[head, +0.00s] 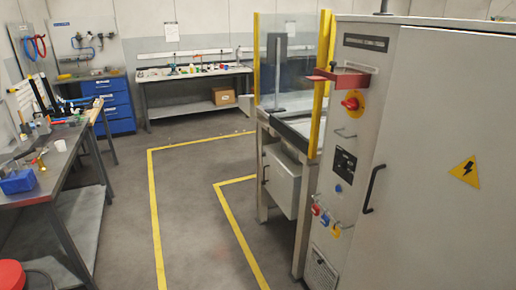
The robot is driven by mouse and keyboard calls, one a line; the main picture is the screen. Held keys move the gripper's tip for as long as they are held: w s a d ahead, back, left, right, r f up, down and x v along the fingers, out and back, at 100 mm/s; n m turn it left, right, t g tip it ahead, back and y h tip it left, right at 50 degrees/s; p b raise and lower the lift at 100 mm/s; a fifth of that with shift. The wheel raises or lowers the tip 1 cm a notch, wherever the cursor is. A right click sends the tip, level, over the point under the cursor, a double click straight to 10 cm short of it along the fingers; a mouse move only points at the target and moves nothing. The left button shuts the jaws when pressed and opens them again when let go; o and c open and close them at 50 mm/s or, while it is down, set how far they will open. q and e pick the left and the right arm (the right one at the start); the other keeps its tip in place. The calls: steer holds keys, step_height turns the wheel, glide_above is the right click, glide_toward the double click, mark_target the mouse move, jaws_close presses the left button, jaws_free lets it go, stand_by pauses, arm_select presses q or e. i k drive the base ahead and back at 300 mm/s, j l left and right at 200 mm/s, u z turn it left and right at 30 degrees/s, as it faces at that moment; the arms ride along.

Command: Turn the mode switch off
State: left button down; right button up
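A large grey electrical cabinet (407,140) fills the right side of the head view. On its narrow front panel is a red rotary knob on a yellow plate (353,103). Lower down is a black plate (344,163) with small markings, and a blue round button (338,188) below it. I cannot tell which of these is the mode switch, nor read its position. Several coloured padlocks or tags (325,218) hang from the panel lower down. Neither of my grippers is in view.
A red bracket (338,78) juts from the panel above the knob. A machine with a clear guard and yellow posts (325,85) stands beside the cabinet. A cluttered workbench (62,150) is at left, a red stool (12,274) below. Floor between yellow lines (185,205) is clear.

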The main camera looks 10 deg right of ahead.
mark_target(342, 166)
steer(key=i+j+u, duration=0.1)
steer(key=i, duration=0.6)
steer(key=i+j, duration=0.15)
steer(key=i, duration=0.6)
steer(key=j+u, duration=0.05)
